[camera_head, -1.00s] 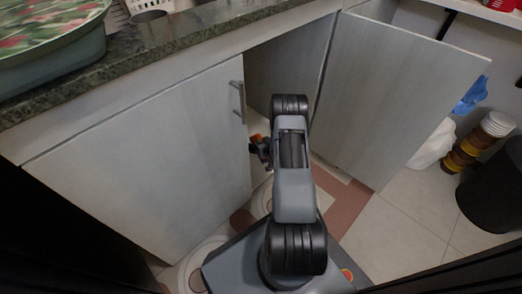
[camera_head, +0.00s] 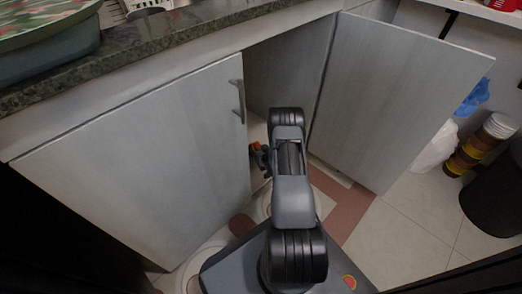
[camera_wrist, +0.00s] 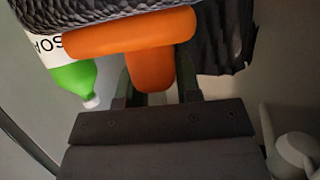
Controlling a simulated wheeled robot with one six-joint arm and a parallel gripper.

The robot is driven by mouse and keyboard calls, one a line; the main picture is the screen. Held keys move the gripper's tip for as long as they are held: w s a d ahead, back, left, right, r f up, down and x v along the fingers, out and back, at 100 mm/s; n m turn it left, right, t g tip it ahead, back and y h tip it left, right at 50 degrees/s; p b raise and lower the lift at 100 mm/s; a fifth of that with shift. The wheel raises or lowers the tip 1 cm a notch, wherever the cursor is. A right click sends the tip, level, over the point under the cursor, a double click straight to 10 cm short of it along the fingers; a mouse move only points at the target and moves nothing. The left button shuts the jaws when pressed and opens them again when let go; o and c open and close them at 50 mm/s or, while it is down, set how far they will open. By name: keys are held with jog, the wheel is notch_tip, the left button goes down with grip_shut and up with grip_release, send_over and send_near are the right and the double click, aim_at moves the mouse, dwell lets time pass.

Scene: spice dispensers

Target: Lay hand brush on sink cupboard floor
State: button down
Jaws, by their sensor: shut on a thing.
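The hand brush has an orange handle (camera_wrist: 155,55) and a dark grey, ridged part along the top of the wrist view. My gripper (camera_wrist: 155,98) is shut on the orange handle, its fingers on both sides of the stem. In the head view the brush shows as a small orange patch (camera_head: 257,147) beside my arm, at the opening of the sink cupboard. The right cupboard door (camera_head: 390,100) stands open and the left door (camera_head: 150,150) is shut. A pale strip of cupboard floor (camera_head: 256,128) shows; my arm hides much of the opening.
A green and white bottle (camera_wrist: 72,75) is close to the brush on the left of the wrist view. A grey rounded object (camera_wrist: 295,150) is at lower right.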

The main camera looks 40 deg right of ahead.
jog(key=shift+f, duration=0.25)
jog(key=c, duration=0.8)
grip_release()
jog(key=shift+r, duration=0.3)
jog(key=p+v, duration=0.5)
jog(key=v, duration=0.7)
jog(key=shift+r+p, duration=0.2)
jog(key=shift+p, duration=0.1)
jog(key=shift+a, duration=0.1)
